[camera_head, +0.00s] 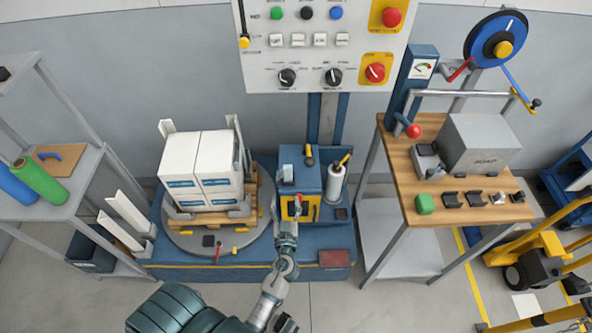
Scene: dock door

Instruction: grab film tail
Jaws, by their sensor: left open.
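A white film roll (335,187) stands upright on the blue wrapping machine, right of a blue and yellow carriage (301,181). I cannot make out a loose film tail; it may be hidden or too small to tell. My left gripper (293,206) is open in front of the carriage's yellow lower part, left of the roll and apart from it. Its fingers are small and partly blend with the carriage. A load of white boxes (202,165) sits on a wooden pallet (208,216) on the round turntable (183,238), left of my gripper. My right gripper is not in view.
A control panel (300,68) hangs above the machine. A wooden workbench (460,215) with a grey box stands at right, near a yellow pallet truck (537,257). A grey shelf (62,190) with green and blue rolls stands at left. Floor in front is clear.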

